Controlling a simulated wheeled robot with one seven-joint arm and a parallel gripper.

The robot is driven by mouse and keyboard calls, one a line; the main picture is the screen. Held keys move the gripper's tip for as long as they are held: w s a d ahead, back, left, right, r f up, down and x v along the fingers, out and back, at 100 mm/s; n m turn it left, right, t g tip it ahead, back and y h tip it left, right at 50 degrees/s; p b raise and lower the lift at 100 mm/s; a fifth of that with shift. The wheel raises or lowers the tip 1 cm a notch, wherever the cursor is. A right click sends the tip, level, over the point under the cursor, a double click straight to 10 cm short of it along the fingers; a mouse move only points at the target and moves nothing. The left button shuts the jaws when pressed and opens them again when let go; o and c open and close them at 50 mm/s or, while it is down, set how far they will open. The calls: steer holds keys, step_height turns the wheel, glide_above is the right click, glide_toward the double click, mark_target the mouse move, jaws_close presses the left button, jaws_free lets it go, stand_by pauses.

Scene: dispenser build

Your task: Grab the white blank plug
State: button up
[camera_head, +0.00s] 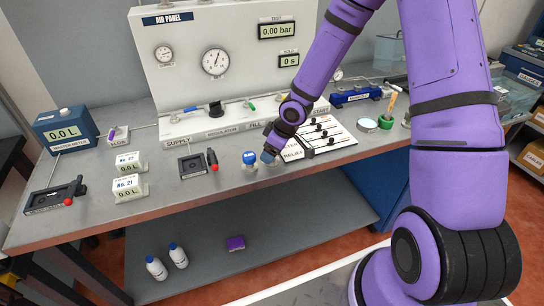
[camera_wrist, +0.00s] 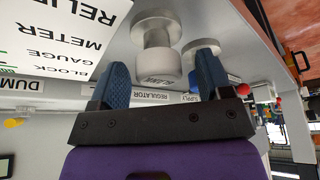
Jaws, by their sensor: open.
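The white blank plug (camera_wrist: 156,40) stands on the bench in the wrist view, which is turned upside down. It has a wide round flange, a narrower stem and a thick round end that carries a dark label. My gripper (camera_wrist: 162,72) is open, with one blue finger to either side of the plug's labelled end. I cannot tell whether either finger touches it. In the head view my gripper (camera_head: 268,156) is low over the bench front and hides most of the plug.
A blue-topped fitting (camera_head: 249,158) stands close to the left of my gripper. The white relief panel (camera_head: 318,136) with its rods lies close to the right. The air panel (camera_head: 215,55) rises behind. Two numbered blocks (camera_head: 129,187) stand farther left.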

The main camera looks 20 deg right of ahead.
steer(key=shift+x, duration=1)
steer(key=c, duration=0.9)
steer(key=shift+o, duration=0.2)
steer(key=shift+r, duration=0.2)
